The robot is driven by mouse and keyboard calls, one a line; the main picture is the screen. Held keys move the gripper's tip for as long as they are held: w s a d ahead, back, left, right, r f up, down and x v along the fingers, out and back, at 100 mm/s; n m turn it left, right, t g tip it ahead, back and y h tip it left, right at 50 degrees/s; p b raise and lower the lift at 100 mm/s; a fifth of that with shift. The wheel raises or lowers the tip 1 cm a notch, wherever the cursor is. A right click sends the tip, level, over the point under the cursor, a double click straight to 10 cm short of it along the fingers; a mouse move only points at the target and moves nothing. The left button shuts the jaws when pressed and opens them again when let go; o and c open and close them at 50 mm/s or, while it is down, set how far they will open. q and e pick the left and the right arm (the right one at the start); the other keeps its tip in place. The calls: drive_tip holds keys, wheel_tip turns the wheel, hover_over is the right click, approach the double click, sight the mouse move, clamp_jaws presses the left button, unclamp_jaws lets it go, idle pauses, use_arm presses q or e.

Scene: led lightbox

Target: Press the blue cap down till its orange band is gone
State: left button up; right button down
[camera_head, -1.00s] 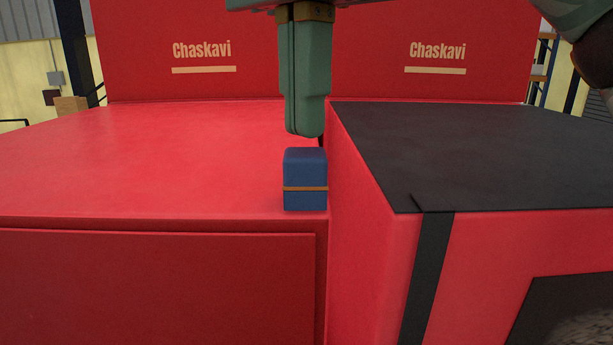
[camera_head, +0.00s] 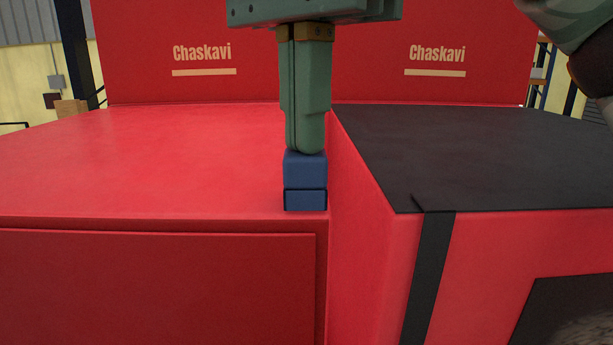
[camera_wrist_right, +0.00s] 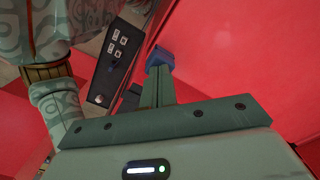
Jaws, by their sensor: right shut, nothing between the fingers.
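The blue cap (camera_head: 305,170) sits upright at the front right corner of the red left-hand surface, on a blue lower part (camera_head: 305,201). Only a thin dark line shows between the two; no orange band shows in the head view. My right gripper (camera_head: 306,150) points straight down with its fingers shut and empty, the tips touching the top of the cap. In the right wrist view the fingers (camera_wrist_right: 158,75) reach to the blue cap (camera_wrist_right: 159,58), partly covering it. My left gripper is not in view.
A red box with a black top (camera_head: 470,150) and a black strap stands just right of the cap. A red back wall (camera_head: 320,60) with lettering rises behind. The red surface (camera_head: 150,160) left of the cap is clear. A dark panel (camera_wrist_right: 118,60) with switches shows in the wrist view.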

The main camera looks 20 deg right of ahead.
idle(0.3)
wheel_tip(320, 180, up, 2)
drive_tip(key=shift+r, duration=0.5)
drive_tip(key=shift+r, duration=0.2)
wheel_tip(320, 180, up, 2)
drive_tip(key=shift+w, duration=0.1)
drive_tip(key=shift+s+a+r, duration=0.1)
drive_tip(key=shift+s+r, duration=0.1)
drive_tip(key=shift+r, duration=0.6)
drive_tip(key=shift+w, duration=0.1)
